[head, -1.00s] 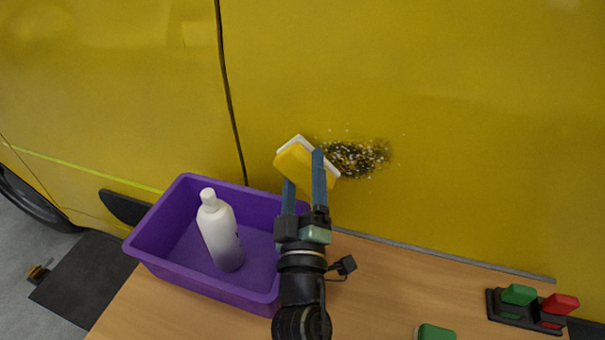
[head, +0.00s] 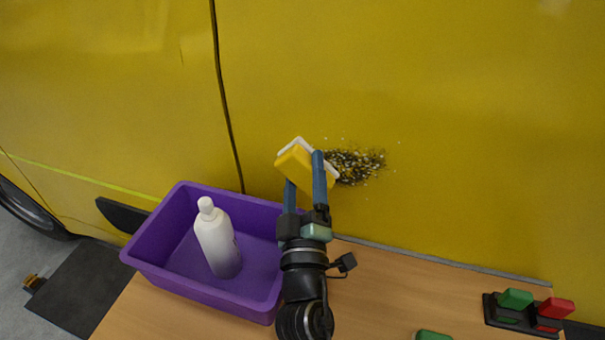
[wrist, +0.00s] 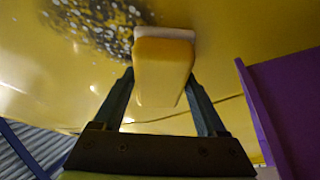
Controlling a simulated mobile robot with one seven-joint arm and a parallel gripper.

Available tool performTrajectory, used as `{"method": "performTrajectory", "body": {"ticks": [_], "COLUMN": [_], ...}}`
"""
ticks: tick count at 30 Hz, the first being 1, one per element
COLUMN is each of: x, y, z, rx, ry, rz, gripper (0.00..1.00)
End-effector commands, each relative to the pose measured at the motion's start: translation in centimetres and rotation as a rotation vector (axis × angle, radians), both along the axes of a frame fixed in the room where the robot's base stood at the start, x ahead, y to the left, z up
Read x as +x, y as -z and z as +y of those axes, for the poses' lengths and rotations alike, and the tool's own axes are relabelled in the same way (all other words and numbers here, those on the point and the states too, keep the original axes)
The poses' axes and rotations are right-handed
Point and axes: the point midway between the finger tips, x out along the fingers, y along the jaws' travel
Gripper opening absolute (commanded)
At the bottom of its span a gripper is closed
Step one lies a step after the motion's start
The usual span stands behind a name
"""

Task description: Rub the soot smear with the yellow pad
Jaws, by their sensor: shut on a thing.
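The yellow pad (head: 302,166) has a white face turned to the yellow vehicle panel (head: 450,90). My gripper (head: 306,172) is shut on the pad, with one blue finger on each side. The pad also shows between the fingers in the wrist view (wrist: 164,72). The dark, speckled soot smear (head: 358,165) is on the panel, just right of the pad. In the wrist view the smear (wrist: 98,25) lies left of the pad, and the white face is at or very near the panel by its edge. I cannot tell whether part of the smear is hidden behind the pad.
A purple bin (head: 165,272) holding a white bottle (head: 217,238) stands on the wooden table (head: 390,290), left of my arm. A holder with green (head: 515,299) and red (head: 556,308) blocks is at the right. Another green thing (head: 433,336) is at the bottom edge.

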Motion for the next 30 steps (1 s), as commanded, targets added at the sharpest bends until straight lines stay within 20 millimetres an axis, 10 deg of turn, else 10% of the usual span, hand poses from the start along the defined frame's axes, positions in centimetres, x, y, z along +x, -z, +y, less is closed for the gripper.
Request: {"method": "performTrajectory", "body": {"ticks": [30], "x": [-2.0], "y": [-0.2], "z": [-6.4], "rx": [0.001], "ry": [0.002], "rz": [0.0], "gripper": [0.3]}}
